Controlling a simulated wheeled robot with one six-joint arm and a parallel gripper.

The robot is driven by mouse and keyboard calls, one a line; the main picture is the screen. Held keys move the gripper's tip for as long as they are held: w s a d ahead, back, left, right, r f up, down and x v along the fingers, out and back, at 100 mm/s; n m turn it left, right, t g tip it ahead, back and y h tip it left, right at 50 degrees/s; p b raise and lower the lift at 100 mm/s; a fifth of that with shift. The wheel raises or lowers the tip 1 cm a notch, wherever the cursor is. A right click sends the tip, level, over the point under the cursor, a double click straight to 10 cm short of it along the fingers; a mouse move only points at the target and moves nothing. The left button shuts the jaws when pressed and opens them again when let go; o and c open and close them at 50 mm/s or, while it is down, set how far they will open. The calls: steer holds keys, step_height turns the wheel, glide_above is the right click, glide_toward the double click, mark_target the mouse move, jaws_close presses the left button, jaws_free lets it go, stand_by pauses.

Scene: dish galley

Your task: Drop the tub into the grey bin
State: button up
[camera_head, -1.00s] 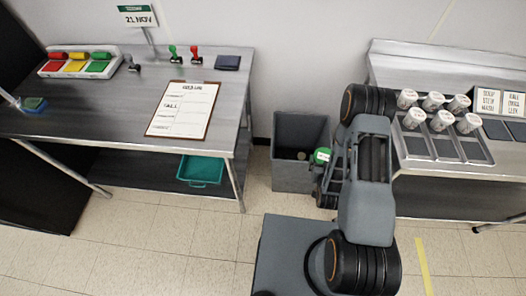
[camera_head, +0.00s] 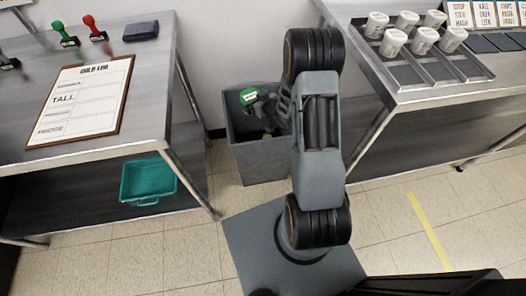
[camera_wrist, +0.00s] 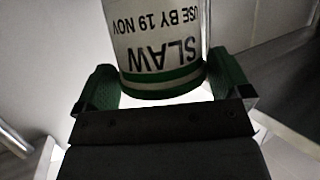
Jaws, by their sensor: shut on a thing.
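The tub (camera_wrist: 160,45) is white with a green band and black print reading SLAW, USE BY 19 NOV. In the wrist view it sits between the two green-padded fingers of my gripper (camera_wrist: 165,82), which is shut on it. In the head view its green top (camera_head: 248,97) shows at the mouth of the grey bin (camera_head: 262,162), inside the bin's outline. My gripper (camera_head: 262,105) is there too, partly hidden by my arm. The exact height of the tub against the rim is hard to tell.
The bin stands on the floor between a left bench (camera_head: 150,60) with a clipboard (camera_head: 85,98) and stamps, and a right bench (camera_head: 400,92) with several white tubs (camera_head: 408,22) in a tray. A teal basket (camera_head: 148,181) sits on the left bench's lower shelf.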

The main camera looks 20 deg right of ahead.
steer(key=w+d+f+b, duration=0.1)
steer(key=d+f+b, duration=0.5)
steer(key=f+b, duration=0.3)
steer(key=b, duration=0.3)
steer(key=shift+w+d+n+y, duration=0.3)
steer(key=shift+w+d, duration=0.05)
steer(key=o, duration=0.7)
